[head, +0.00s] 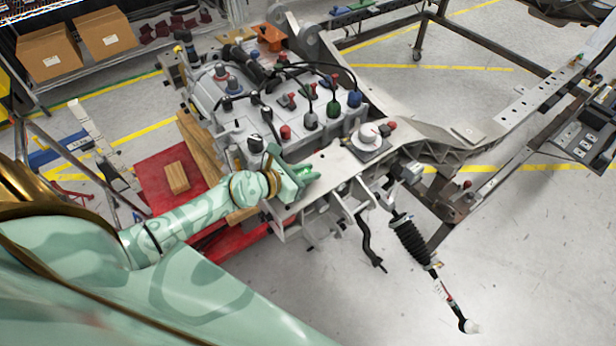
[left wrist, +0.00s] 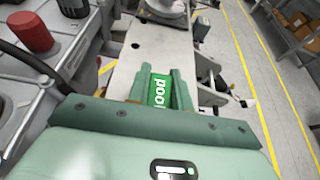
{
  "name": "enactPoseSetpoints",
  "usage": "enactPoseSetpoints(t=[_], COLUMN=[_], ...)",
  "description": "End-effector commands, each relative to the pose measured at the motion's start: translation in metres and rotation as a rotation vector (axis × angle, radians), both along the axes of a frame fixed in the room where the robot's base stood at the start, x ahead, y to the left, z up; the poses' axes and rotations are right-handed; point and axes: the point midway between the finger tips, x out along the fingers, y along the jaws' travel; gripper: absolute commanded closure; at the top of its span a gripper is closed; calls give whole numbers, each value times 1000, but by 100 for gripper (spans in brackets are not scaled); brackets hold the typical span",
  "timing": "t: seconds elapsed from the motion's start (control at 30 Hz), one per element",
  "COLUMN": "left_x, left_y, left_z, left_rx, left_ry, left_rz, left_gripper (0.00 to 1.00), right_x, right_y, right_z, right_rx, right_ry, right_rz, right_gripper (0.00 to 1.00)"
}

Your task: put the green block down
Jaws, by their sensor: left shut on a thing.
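My left gripper (head: 303,174) is over the near end of the grey metal frame rail (head: 335,160), beside the engine block. In the left wrist view my left gripper (left wrist: 162,82) is shut on the green block (left wrist: 160,93), which has white lettering on its face. The block sits between the two fingers, above the flat metal plate (left wrist: 155,45). I cannot tell whether it touches the plate. In the head view the block is hard to tell from my green gripper. My right gripper is in neither view.
The engine block (head: 240,115), with red, blue and green caps and black cables, stands left of the rail. A white round part (head: 368,132) sits further along the rail. A black ribbed boot (head: 409,238) hangs at the right. A red platform (head: 165,180) is at the left.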

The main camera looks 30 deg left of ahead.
Motion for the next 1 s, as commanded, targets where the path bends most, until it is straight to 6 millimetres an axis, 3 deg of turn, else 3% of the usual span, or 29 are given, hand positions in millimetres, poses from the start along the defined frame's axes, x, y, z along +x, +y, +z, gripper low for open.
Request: enactPoseSetpoints(t=[0.33,0.37,0.4,0.43,0.77,1.0], left_x=[0,0,0,0,0,-39], left_y=[0,0,0,0,0,16], left_z=[-3,-2,-2,-1,4,20], left_rx=[0,1,1,1,0,3], left_ry=[-1,-2,-2,-2,-2,1], left_rz=[0,-1,-1,-1,0,-1], left_gripper=[100,73,62,57,57,57], right_x=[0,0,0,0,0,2], right_y=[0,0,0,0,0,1], right_z=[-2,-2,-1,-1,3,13], right_rx=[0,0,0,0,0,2], right_ry=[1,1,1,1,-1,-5], right_rz=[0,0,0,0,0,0], right_gripper=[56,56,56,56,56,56])
